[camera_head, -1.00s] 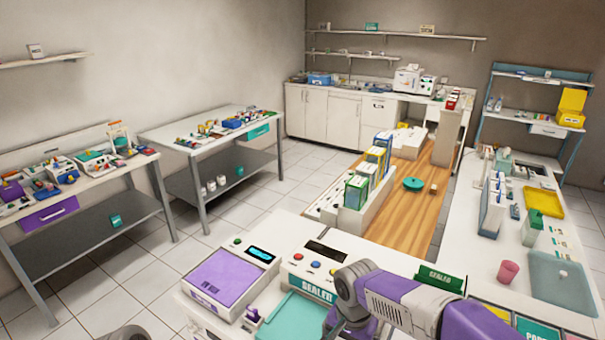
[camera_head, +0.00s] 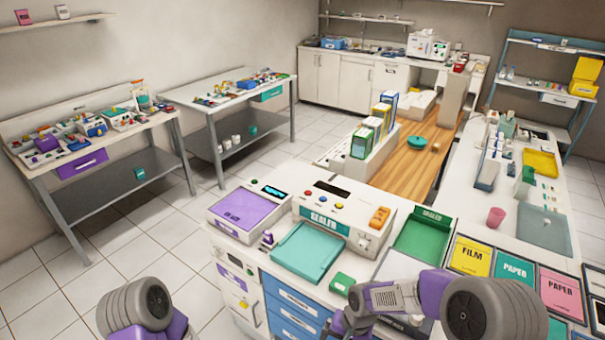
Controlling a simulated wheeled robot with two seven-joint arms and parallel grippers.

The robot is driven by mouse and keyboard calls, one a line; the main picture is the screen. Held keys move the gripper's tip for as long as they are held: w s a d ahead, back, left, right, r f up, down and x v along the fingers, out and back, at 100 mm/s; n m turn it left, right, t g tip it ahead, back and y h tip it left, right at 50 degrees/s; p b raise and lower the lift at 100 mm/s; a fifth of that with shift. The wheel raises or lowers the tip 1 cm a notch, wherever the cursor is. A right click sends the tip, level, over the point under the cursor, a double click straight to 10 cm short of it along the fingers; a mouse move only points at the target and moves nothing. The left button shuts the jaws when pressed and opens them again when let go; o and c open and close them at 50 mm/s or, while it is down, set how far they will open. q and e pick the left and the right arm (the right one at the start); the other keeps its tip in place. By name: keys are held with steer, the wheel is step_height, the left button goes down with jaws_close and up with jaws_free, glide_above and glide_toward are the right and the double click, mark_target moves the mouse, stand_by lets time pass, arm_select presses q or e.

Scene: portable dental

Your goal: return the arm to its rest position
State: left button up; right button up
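My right arm comes in from the lower right, with a large grey joint and a purple and grey forearm. It reaches left across the front of the white counter (camera_head: 215,240), and its far end bends down out of the bottom of the picture, so the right gripper's fingers do not show. A grey round joint and purple link of my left arm show at the bottom left, over the floor. The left gripper is out of the picture.
The counter carries a purple-topped device (camera_head: 250,208), a sealer (camera_head: 345,215) with a teal tray (camera_head: 307,252), a green SEALED tray (camera_head: 422,236), a small green box (camera_head: 342,282) and film and paper bins (camera_head: 470,257). Blue drawers (camera_head: 291,299) are below. Tiled floor (camera_head: 130,240) lies open to the left.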

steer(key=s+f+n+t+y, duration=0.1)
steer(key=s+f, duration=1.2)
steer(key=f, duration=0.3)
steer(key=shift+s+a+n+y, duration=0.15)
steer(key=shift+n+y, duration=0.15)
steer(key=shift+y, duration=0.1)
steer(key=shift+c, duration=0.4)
